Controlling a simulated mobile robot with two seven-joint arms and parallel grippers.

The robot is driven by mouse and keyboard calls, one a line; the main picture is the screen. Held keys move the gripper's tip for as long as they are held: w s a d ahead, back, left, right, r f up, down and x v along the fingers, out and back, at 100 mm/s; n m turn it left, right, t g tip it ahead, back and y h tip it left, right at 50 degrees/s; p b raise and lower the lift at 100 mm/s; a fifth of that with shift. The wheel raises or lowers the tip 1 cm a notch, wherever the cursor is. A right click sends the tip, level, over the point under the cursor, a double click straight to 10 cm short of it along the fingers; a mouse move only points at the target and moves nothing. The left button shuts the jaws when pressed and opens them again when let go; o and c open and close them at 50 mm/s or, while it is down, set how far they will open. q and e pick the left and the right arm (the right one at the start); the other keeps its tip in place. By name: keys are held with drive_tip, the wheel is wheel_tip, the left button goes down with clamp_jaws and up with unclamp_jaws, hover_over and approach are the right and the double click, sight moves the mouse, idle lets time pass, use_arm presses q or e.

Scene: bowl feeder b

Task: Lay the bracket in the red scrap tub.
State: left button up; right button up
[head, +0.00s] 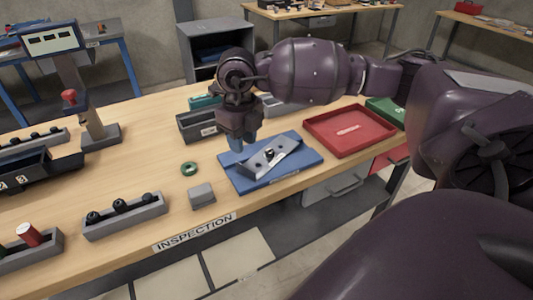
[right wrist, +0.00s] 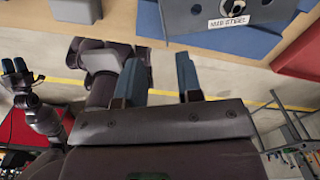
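The bracket (head: 265,158), a grey angled metal piece with a dark round hole, lies on the blue mat (head: 305,156). Its label in the right wrist view (right wrist: 262,14) seems to read mild steel. My right gripper (head: 240,146) points down by the bracket's left end, over the mat. Its two blue fingers (right wrist: 158,82) are apart with nothing between them. A shallow red tray (head: 380,137) with an unreadable label stands right of the mat and looks empty; I take it as the scrap tub. My left gripper (right wrist: 15,66) shows only in the right wrist view, its fingertips apart.
A grey block (head: 201,194) and a green ring (head: 189,169) lie left of the mat. A grey bin (head: 197,125) stands behind, a green tray (head: 388,111) beyond the red one. A rack of dark knobs (head: 125,217) is front left.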

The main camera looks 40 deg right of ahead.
sight(245, 167)
wheel_tip(245, 167, down, 4)
drive_tip(key=shift+f, duration=0.15)
drive_tip(key=shift+w+d+f+b, duration=0.15)
drive_tip(key=shift+f+b, duration=0.1)
drive_tip(key=shift+f, duration=1.05)
drive_tip(key=shift+d+f+b, duration=0.1)
drive_tip(key=shift+f+b, duration=0.1)
drive_tip(key=shift+f, duration=1.1)
drive_tip(key=shift+c, duration=0.2)
clamp_jaws()
drive_tip(key=shift+r, duration=0.1)
